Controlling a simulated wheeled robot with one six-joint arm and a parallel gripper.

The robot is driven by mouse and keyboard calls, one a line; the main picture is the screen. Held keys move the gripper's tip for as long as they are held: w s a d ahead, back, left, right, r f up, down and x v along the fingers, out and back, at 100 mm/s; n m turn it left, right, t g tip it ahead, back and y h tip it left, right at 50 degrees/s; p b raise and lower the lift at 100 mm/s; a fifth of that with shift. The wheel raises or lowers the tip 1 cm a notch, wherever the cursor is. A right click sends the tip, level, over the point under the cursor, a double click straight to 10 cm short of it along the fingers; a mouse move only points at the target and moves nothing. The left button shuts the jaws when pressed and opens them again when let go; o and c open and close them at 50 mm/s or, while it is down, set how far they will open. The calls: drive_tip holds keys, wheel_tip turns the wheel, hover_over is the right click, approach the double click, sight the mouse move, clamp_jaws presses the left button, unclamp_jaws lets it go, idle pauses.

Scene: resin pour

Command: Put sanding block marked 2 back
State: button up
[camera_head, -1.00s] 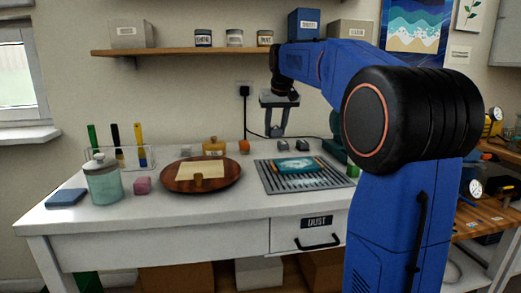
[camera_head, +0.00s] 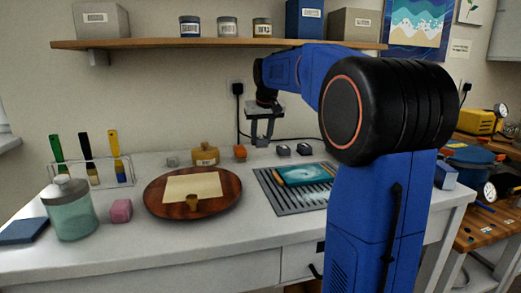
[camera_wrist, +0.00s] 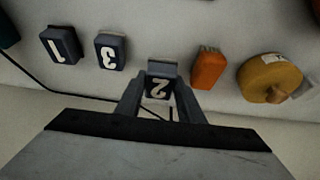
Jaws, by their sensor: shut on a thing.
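The sanding block marked 2 (camera_wrist: 158,86) is dark grey with a pale number, between my gripper's fingers in the wrist view. My gripper (camera_head: 264,141) is shut on it, near the back of the white worktop. The block is too small to make out clearly in the head view. Sanding blocks marked 3 (camera_wrist: 110,52) and 1 (camera_wrist: 62,45) lie apart from my gripper; in the head view two dark blocks (camera_head: 283,150) and (camera_head: 304,149) sit just right of it. I cannot tell whether the held block touches the worktop.
An orange block (camera_wrist: 208,68) and an amber container (camera_wrist: 268,78) stand beside the held block. A round wooden board (camera_head: 160,208) with a sheet, a slatted tray (camera_head: 268,181) with a teal piece, and a lidded jar (camera_head: 70,210) are nearer. A shelf (camera_head: 150,44) hangs above.

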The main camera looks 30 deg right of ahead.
drive_tip(key=shift+f, duration=2.15)
drive_tip(key=shift+f, duration=0.1)
drive_tip(key=o, duration=1)
drive_tip(key=v, duration=1.2)
drive_tip(key=shift+s, duration=0.15)
